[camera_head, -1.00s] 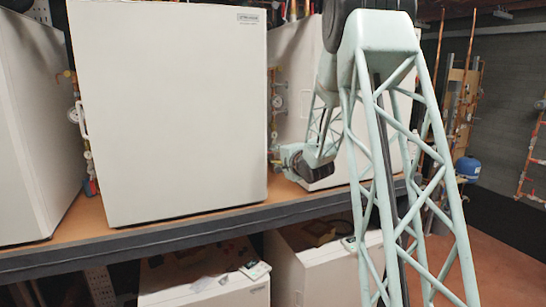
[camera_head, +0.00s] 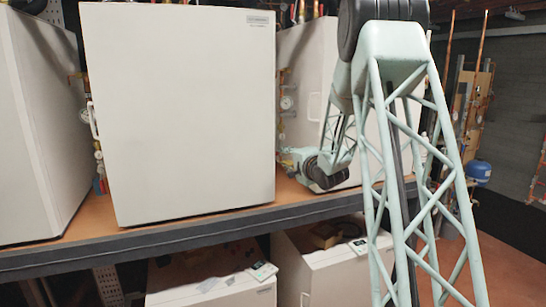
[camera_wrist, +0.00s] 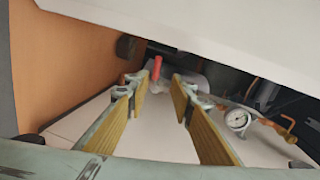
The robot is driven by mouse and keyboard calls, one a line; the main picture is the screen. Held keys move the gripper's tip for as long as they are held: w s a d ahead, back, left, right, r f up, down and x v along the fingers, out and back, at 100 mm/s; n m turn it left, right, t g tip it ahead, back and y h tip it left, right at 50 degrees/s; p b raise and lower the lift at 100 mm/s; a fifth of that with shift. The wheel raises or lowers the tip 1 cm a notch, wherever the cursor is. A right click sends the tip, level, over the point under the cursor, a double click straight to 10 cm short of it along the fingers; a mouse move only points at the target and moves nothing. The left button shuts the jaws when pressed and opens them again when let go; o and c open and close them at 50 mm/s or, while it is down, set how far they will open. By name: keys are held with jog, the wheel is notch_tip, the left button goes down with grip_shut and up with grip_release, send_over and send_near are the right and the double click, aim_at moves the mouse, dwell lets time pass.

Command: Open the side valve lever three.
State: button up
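A red lever handle (camera_wrist: 157,66) stands upright in the wrist view, just beyond the fingertips and roughly centred between them. I cannot tell from the picture whether it is lever three. It sits by a pale pipe fitting, partly hidden and blurred. My gripper (camera_wrist: 158,85) is open, its two yellow-padded fingers apart, with nothing held between them. In the head view, my wrist is beside the gap between two white heat pump units; my fingers and the red lever cannot be made out there.
A round pressure gauge (camera_wrist: 238,119) with copper piping is right of my fingers. A white panel edge (camera_wrist: 210,30) runs above them. The orange wooden shelf (camera_wrist: 60,60) is on the left. In the head view, the middle heat pump (camera_head: 180,110) stands left of my arm.

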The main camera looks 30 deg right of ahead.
aim_at(277, 153)
jog(key=d+f+n+t+y, duration=0.1)
jog(key=y, duration=0.1)
jog(key=d+f+n+t+y+p, duration=0.1)
jog(key=f+n+y, duration=0.1)
jog(key=d+f+n+y, duration=0.1)
jog(key=y, duration=0.2)
jog(key=shift+s+d+f+n+t+p, duration=0.2)
jog(key=shift+d+f+n+t+p, duration=0.1)
jog(key=shift+n+t+p, duration=0.1)
jog(key=shift+w, duration=0.15)
dwell(0.3)
jog(key=shift+p+x, duration=1.15)
jog(key=shift+x, duration=5.6)
grip_shut()
